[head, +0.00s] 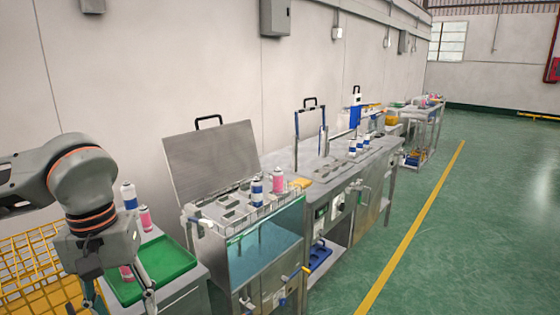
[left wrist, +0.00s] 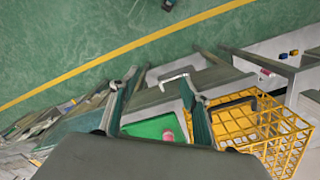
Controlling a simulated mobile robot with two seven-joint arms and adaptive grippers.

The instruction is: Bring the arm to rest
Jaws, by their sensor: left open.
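My left arm comes in from the left in the head view. My left gripper (head: 120,298) points down over the near edge of the green tray (head: 176,262), with its fingers spread and nothing visible between them. In the left wrist view the gripper (left wrist: 158,88) shows its two fingers apart, with the green tray (left wrist: 138,128) and a pink can (left wrist: 168,136) below. In the head view, part of a pink can (head: 126,273) shows on the tray beside the gripper. My right gripper is not in view.
A blue-and-white can (head: 129,196) and a pink can (head: 145,218) stand behind the tray. A yellow wire basket (head: 30,268) is at left. A water bath (head: 265,245) with a raised lid (head: 212,160) stands right of the tray. The green floor (head: 470,220) is clear.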

